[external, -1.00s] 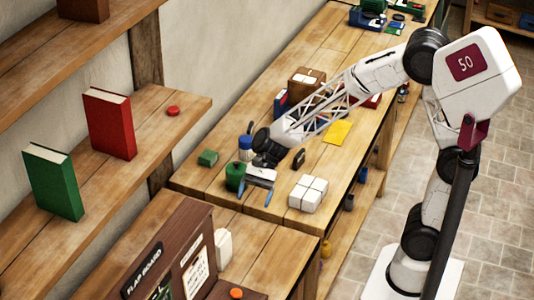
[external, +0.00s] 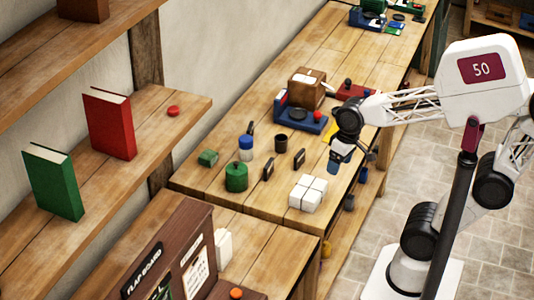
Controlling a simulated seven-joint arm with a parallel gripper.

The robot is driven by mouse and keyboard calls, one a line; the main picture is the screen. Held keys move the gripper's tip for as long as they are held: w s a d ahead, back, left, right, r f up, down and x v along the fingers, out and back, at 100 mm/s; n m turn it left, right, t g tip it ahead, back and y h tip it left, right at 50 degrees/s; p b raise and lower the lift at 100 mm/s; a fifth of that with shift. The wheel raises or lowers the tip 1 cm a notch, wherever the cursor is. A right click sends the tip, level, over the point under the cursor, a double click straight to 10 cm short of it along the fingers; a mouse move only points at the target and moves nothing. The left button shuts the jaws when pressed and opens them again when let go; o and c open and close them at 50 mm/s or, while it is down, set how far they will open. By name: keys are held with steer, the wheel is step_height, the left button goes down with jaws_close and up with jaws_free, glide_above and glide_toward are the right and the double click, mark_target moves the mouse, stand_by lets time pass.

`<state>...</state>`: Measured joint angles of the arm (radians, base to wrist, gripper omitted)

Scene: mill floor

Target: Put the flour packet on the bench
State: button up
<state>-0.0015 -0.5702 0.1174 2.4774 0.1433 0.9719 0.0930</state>
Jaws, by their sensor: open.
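The wooden bench (external: 245,125) runs from the lower middle to the top right. No label reading flour is legible. A white parcel tied with crossing bands (external: 308,193) lies on the bench near its front edge. I cannot tell which of these is the flour packet. My gripper (external: 350,162) is open and appears empty by the bench's front edge, above and right of the white parcel, apart from it.
A green pot (external: 236,178), a blue-and-white jar (external: 246,148), a dark cup (external: 281,143) and a green block (external: 208,158) stand on the bench. A yellow sheet (external: 330,131) is partly hidden by my arm. The shelf at left holds red (external: 110,124) and green (external: 53,182) books.

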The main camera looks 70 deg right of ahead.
steer(key=s+d, duration=0.1)
steer(key=s+d+r+n+h, duration=0.1)
steer(key=shift+s+d+n+t+h, duration=0.25)
steer(key=shift+s+n+t+h, duration=0.05)
steer(key=shift+s+t, duration=0.1)
